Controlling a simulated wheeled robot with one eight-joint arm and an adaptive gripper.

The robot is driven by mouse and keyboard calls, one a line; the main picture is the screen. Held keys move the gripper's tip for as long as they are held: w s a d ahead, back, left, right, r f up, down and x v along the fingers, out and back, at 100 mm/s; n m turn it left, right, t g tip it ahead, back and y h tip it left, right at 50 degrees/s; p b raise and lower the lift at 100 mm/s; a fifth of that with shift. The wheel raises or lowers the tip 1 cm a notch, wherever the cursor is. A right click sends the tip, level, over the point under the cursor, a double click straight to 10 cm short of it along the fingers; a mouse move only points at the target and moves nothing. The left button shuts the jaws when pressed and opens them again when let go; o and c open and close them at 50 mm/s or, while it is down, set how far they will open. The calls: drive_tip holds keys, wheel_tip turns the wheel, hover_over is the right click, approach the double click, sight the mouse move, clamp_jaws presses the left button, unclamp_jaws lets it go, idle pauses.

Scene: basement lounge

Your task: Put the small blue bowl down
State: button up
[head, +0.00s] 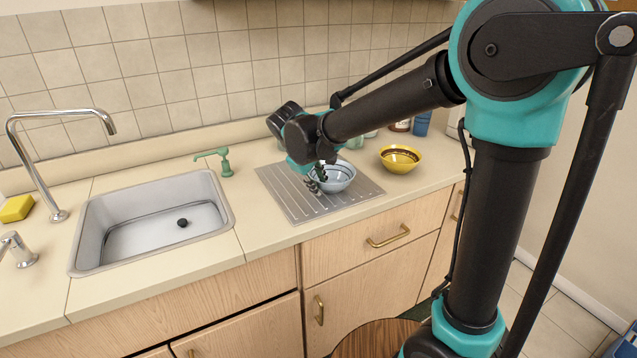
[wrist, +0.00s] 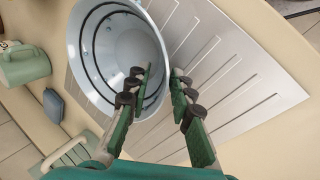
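The small blue bowl (head: 340,178), pale with dark rings inside, sits upright on the ribbed metal drainboard (head: 295,205) right of the sink. In the wrist view the bowl (wrist: 105,45) fills the upper left, beside the bare metal (wrist: 225,70). My gripper (head: 318,178) is low at the bowl's near left side. In the wrist view my gripper (wrist: 162,72) has its fingers apart, one over the bowl's inside and one outside, with the rim between them. A gap shows between the fingertips. Whether either finger touches the wall is hard to tell.
A yellow bowl (head: 400,159) stands right of the drainboard. A blue container (head: 421,124) and jars stand behind, partly hidden by my arm. A green mug (wrist: 25,66) shows in the wrist view.

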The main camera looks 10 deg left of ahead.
drive_tip(key=v, duration=1.2)
drive_tip(key=s+d+f+m+g+y, duration=0.1)
drive_tip(key=d+f+m, duration=0.2)
drive_tip(key=d+f, duration=0.45)
drive_tip(key=s+d+f+m, duration=0.15)
drive_tip(key=d+f, duration=0.25)
drive_tip(key=d, duration=0.7)
drive_tip(key=s+d+f+m+y, duration=0.1)
drive_tip(key=s+d+f+m, duration=0.6)
drive_tip(key=s+d+f, duration=0.3)
drive_tip(key=shift+s+d+f+t+y, duration=0.15)
drive_tip(key=shift+d+f+t+y, duration=0.3)
drive_tip(key=shift+d, duration=0.3)
